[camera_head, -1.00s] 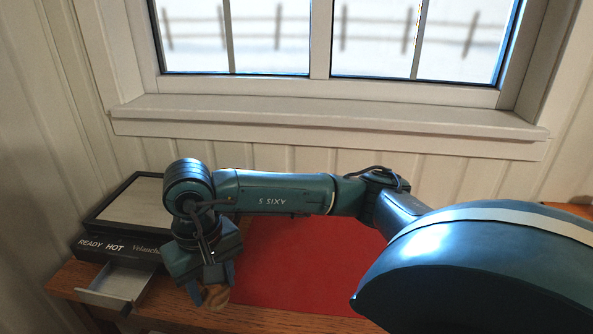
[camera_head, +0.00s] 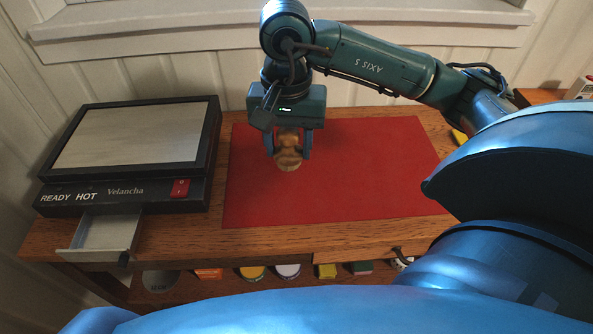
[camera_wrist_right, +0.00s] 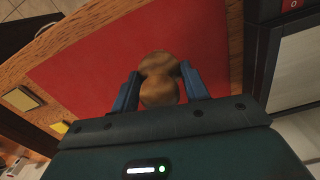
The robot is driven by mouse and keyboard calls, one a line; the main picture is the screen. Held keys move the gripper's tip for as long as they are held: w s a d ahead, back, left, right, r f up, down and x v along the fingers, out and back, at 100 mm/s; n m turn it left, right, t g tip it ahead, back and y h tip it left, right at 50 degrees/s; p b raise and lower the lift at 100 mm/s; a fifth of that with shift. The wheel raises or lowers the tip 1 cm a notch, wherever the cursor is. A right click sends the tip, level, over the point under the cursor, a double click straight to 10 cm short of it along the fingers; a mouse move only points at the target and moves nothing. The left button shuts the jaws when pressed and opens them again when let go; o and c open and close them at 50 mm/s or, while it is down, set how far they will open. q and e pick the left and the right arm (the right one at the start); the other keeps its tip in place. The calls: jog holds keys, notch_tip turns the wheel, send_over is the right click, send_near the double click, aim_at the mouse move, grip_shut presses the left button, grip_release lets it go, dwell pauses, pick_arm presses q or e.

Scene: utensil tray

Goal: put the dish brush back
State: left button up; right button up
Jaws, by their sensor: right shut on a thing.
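My right gripper (camera_head: 288,152) is shut on a rounded, brown wooden thing (camera_head: 287,163), held over the upper left part of the red mat (camera_head: 365,180). It is probably the dish brush, but I see no bristles. In the right wrist view this wooden thing (camera_wrist_right: 158,92) has two bulges with a narrower waist between the blue fingers (camera_wrist_right: 160,78). Whether it touches the mat I cannot tell. My left gripper is not in view.
A black griddle (camera_head: 130,137) with a grey plate and red switch stands left of the mat. Its small drawer (camera_head: 108,232) is pulled out at the front. Several coloured items sit on a shelf below the tabletop. The mat's right part is clear.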

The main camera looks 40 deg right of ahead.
aim_at(290, 167)
notch_tip(290, 167, down, 6)
jog(key=shift+r, duration=0.1)
notch_tip(290, 167, down, 3)
jog(key=shift+s+f+p, duration=0.1)
jog(key=shift+f+p, duration=0.05)
jog(key=shift+p, duration=0.15)
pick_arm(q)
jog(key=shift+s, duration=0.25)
pick_arm(e)
jog(key=shift+f, duration=0.1)
jog(key=shift+f, duration=0.2)
jog(key=o, duration=0.5)
jog(key=shift+c, duration=0.2)
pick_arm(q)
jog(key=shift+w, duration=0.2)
pick_arm(e)
jog(key=o, duration=0.4)
jog(key=shift+r, duration=0.1)
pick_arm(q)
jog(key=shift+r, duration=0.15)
pick_arm(e)
jog(key=shift+r, duration=0.1)
